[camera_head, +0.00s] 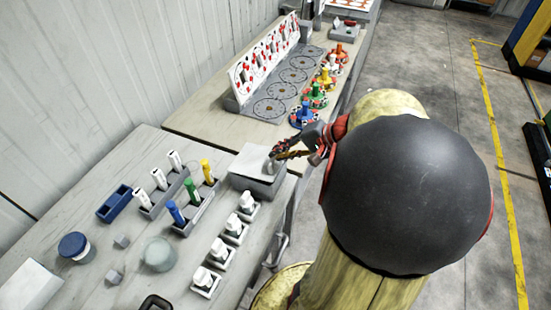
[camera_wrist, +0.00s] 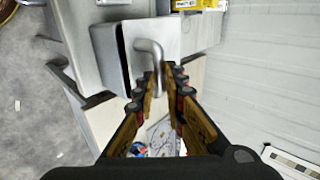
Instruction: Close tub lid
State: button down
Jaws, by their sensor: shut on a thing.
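The tub (camera_head: 262,186) is a grey box at the right edge of the near table, with a pale flat lid (camera_head: 250,161) over its top. In the wrist view the lid (camera_wrist: 176,38) carries a bent metal handle (camera_wrist: 150,48). A dark line shows along one side of the lid; I cannot tell how far the lid is from fully seated. My gripper (camera_head: 277,153) reaches the lid from the right. In the wrist view my gripper (camera_wrist: 160,76) is shut on the handle, with a finger on each side of it.
White-capped bottles in holders (camera_head: 234,230) stand just in front of the tub. Blue, green and yellow tubes (camera_head: 191,192) stand to its left. Behind it is a rack with a round-patterned panel (camera_head: 265,65) and several coloured reels (camera_head: 316,96). The floor to the right is open.

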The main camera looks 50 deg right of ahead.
jog(key=shift+s+d+f+b, duration=0.1)
jog(key=shift+s+f+b, duration=0.15)
jog(key=shift+f+b, duration=0.4)
jog(key=shift+s+f+b, duration=0.25)
jog(key=shift+f+b, duration=0.3)
jog(key=shift+f, duration=0.2)
jog(key=shift+s+f+b, duration=0.2)
jog(key=shift+f+b, duration=0.05)
jog(key=shift+f, duration=0.25)
jog(key=shift+s+f+b, duration=0.15)
jog(key=shift+f+b, duration=0.1)
jog(key=shift+f, duration=0.2)
jog(key=c, duration=2.2)
grip_release()
jog(key=shift+o, duration=0.6)
jog(key=shift+f, duration=0.1)
jog(key=shift+o, duration=1.2)
jog(key=shift+w, duration=0.1)
jog(key=shift+r, duration=0.35)
jog(key=shift+d, duration=0.1)
